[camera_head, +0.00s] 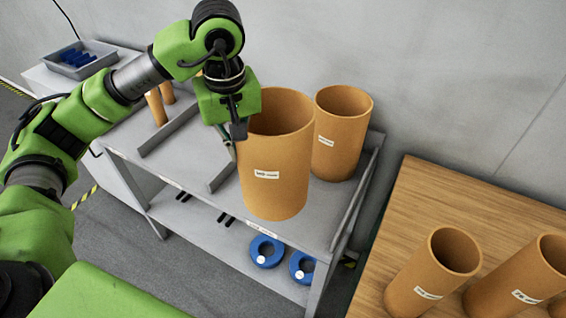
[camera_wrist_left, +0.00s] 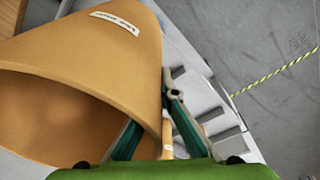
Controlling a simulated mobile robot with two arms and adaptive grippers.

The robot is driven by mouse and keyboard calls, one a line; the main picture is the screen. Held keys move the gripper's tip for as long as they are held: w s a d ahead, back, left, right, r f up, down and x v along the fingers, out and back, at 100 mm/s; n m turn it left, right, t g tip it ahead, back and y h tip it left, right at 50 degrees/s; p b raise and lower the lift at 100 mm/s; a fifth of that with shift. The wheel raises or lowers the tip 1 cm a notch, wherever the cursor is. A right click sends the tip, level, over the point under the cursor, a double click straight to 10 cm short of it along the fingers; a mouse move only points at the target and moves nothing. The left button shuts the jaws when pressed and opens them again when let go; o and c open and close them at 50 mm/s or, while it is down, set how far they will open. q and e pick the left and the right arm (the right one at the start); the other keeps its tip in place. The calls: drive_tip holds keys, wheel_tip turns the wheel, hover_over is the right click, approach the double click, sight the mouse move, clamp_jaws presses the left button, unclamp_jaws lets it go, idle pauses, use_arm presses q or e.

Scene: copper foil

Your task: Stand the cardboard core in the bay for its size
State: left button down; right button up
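A large orange-brown cardboard core (camera_head: 275,165) with a white label is upright over the front of the grey rack (camera_head: 345,215), at its right part. I cannot tell whether its bottom touches the shelf. My left gripper (camera_head: 236,135) is at its left upper rim. In the left wrist view the core (camera_wrist_left: 85,45) fills the upper left, and my left gripper (camera_wrist_left: 155,120) has a finger on each side of its wall, shut on it. A similar labelled core (camera_head: 338,140) stands behind it at the right. Low dividers (camera_head: 222,172) split the rack top into bays. My right gripper is out of view.
Thin cores (camera_head: 156,106) stand in a left bay. Blue rings (camera_head: 266,251) lie on the lower shelf. A wooden table (camera_head: 425,205) at the right holds more cores (camera_head: 440,272). A grey tray (camera_head: 78,62) sits at the back left. A wall is behind.

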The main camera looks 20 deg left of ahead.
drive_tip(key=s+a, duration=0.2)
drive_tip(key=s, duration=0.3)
use_arm(q)
drive_tip(key=w+a+f+p, duration=0.5)
drive_tip(key=w+a+f, duration=0.4)
drive_tip(key=f, duration=0.3)
drive_tip(key=shift+w+a+f, duration=0.2)
drive_tip(key=shift+a, duration=0.3)
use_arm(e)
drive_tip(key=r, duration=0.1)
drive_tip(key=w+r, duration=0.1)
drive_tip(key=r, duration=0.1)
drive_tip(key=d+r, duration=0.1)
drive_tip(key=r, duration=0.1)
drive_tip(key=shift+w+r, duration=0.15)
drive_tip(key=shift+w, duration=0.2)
use_arm(q)
drive_tip(key=shift+f, duration=0.1)
drive_tip(key=shift+f, duration=0.15)
drive_tip(key=c, duration=2.3)
unclamp_jaws()
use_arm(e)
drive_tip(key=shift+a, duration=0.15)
